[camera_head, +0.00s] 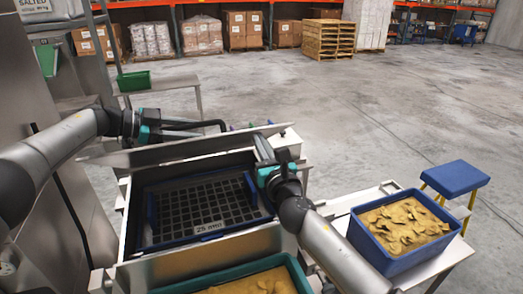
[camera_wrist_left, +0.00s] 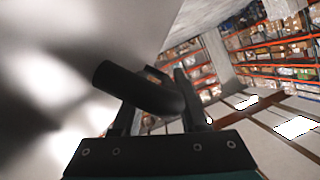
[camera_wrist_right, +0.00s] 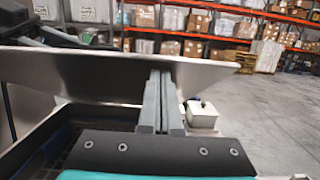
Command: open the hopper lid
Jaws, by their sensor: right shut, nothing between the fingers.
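The steel hopper (camera_head: 135,271) stands in front of me. Its lid (camera_head: 185,151) stands raised along the far side, and the mouth is uncovered, showing a dark grid with a blue frame (camera_head: 152,222) marked 25 mm. My left gripper (camera_head: 205,126) is behind the lid's upper edge. In the left wrist view its fingers (camera_wrist_left: 160,110) are apart at a black bar handle (camera_wrist_left: 135,88); the bar crosses the left finger, and contact is unclear. My right gripper (camera_head: 262,146) is shut and empty at the lid's right part, its fingertips (camera_wrist_right: 158,80) close to the lid's inner face (camera_wrist_right: 95,75).
A blue crate of yellowish chips (camera_head: 400,235) stands on a side table at right, near a blue stool (camera_head: 455,177). A green-rimmed tub (camera_head: 295,268) sits in front of the hopper. A white box (camera_head: 288,142) is behind the lid.

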